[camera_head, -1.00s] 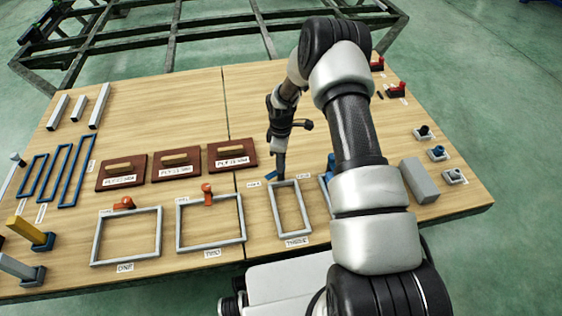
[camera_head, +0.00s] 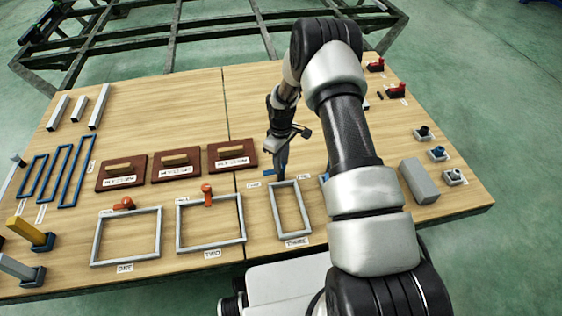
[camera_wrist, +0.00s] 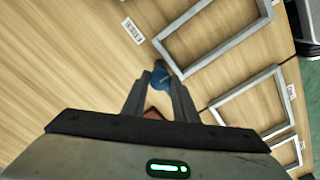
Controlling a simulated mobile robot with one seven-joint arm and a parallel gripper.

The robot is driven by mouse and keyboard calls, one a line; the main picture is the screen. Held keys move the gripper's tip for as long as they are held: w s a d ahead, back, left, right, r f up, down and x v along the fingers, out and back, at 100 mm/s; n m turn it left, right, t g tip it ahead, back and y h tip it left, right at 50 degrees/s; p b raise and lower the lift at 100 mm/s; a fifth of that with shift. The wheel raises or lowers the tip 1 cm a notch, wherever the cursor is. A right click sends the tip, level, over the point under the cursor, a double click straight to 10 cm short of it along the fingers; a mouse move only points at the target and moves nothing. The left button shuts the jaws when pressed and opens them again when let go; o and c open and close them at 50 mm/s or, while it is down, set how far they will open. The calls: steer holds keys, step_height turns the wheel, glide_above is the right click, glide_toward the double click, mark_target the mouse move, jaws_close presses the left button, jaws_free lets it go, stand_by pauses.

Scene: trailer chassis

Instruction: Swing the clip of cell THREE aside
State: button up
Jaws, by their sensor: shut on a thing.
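The cell THREE frame (camera_head: 304,207) is a narrow grey rectangle on the wooden table, with its label at the near end. Its blue clip (camera_head: 269,172) is at the far left corner, partly hidden by my gripper (camera_head: 281,168). In the wrist view, my gripper (camera_wrist: 160,84) has its fingertips close on the clip's blue round part (camera_wrist: 160,77), beside a corner of the grey frame (camera_wrist: 215,45). My gripper is shut on the clip. How far the clip is turned cannot be told.
Cell TWO (camera_head: 244,218) and cell ONE (camera_head: 160,235) frames lie to the left, with orange clips (camera_head: 207,195) (camera_head: 124,204). Brown handled boards (camera_head: 233,155) stand behind them. A grey block (camera_head: 419,181) is at the right. Table behind my gripper is bare.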

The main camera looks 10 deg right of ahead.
steer(key=o, duration=1.1)
steer(key=shift+c, duration=0.2)
steer(key=shift+r, duration=0.1)
step_height(320, 180, up, 17)
steer(key=p, duration=0.4)
steer(key=shift+r, duration=0.15)
